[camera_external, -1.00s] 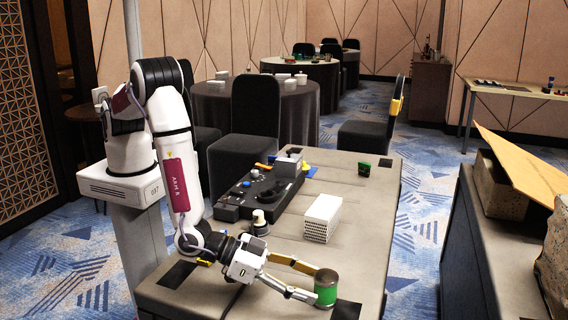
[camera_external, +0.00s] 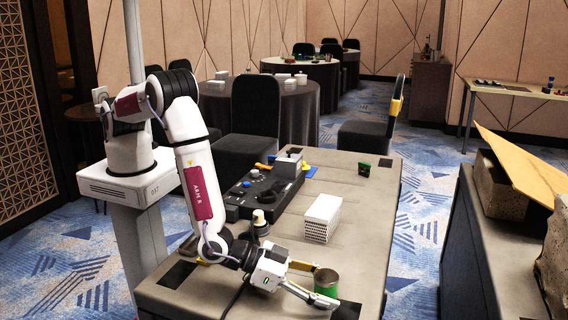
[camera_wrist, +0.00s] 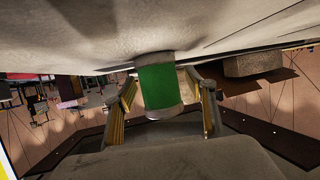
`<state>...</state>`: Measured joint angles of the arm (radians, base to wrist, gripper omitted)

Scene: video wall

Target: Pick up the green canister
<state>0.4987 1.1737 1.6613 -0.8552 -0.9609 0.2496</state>
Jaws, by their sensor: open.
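In the wrist view the canister (camera_wrist: 159,86) is in the middle, between the two yellow-lined fingers. My gripper (camera_external: 323,284) is open, low over the table, with a finger on either side of the canister. In the wrist view my gripper (camera_wrist: 165,100) shows gaps between the canister and both fingers. In the external view the near finger crosses in front of the canister's lower part.
A white perforated box (camera_external: 322,218) stands behind the canister on the table (camera_external: 355,225). A small green-and-black item (camera_external: 364,169) lies at the back. The table right of the box is clear.

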